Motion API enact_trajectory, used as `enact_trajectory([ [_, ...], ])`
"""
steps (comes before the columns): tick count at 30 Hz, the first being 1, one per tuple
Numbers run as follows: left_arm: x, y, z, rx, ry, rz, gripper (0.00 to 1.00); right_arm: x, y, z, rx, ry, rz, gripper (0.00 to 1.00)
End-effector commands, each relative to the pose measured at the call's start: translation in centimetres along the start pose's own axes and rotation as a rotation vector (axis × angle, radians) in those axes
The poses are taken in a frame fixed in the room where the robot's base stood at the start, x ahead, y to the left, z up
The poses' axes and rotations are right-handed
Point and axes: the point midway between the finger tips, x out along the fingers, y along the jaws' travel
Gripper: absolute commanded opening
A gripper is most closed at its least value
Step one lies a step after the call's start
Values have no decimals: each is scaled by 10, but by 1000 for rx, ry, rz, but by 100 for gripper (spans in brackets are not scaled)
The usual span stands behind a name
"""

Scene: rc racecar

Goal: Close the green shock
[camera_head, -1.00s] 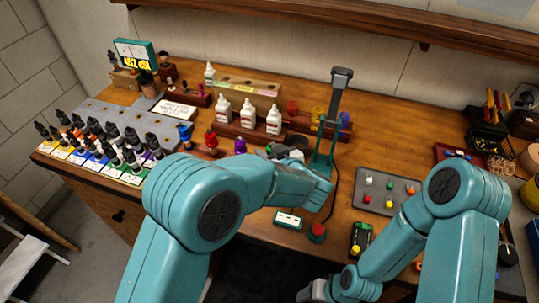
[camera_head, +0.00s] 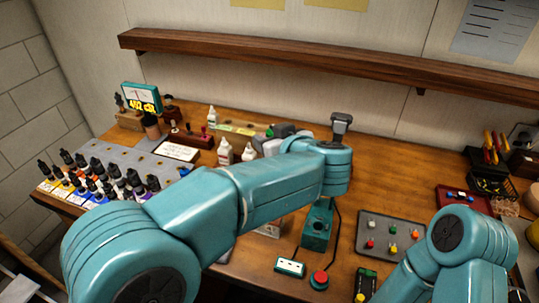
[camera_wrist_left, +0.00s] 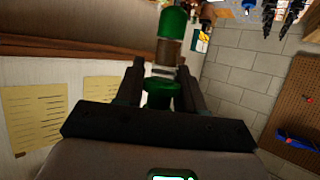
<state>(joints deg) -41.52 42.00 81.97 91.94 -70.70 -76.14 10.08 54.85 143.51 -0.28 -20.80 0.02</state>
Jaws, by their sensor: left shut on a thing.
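My left gripper (camera_head: 273,138) reaches over the bench, pointing left, and is partly hidden by my own wrist in the head view. In the left wrist view my left gripper (camera_wrist_left: 161,68) is shut on the green shock (camera_wrist_left: 163,95). The shock shows a green section between the fingers, a thin silvery band, a brownish middle and another green section beyond the fingertips. A small green bit of it (camera_head: 270,131) shows by the fingers in the head view. Whether its parts are joined cannot be told. My right arm is at lower right; its gripper is out of frame.
A teal stand (camera_head: 317,228) stands below my left wrist. A grey tray (camera_head: 391,236) with coloured pieces lies right of it. A red button (camera_head: 319,279) is near the front. White bottles (camera_head: 225,152) and dark-capped bottles (camera_head: 98,176) stand left. A shelf (camera_head: 300,69) runs along the wall.

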Motion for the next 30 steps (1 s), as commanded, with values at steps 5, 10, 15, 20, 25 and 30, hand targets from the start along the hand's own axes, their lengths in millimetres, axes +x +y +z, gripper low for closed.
enact_trajectory([
  [5, -4, 0, -9, -1, -1, 1, 7, -1, 0, 0, 0, 0, 0, 65],
  [10, -4, 0, -9, 0, -1, 0, 7, -1, 0, 0, 0, 0, 0, 65],
  [15, -4, 0, -9, -1, 0, 0, 7, -1, 0, 0, 0, 0, 0, 65],
  [20, -4, 0, -9, -1, 0, 0, 0, -1, 0, 0, 0, 0, 0, 65],
  [25, -4, 0, -9, -1, 0, 0, 0, -1, 0, 0, 0, 0, 0, 65],
  [30, -6, 0, -8, -1, 0, 0, 0, -1, 0, 0, 0, 0, 0, 65],
])
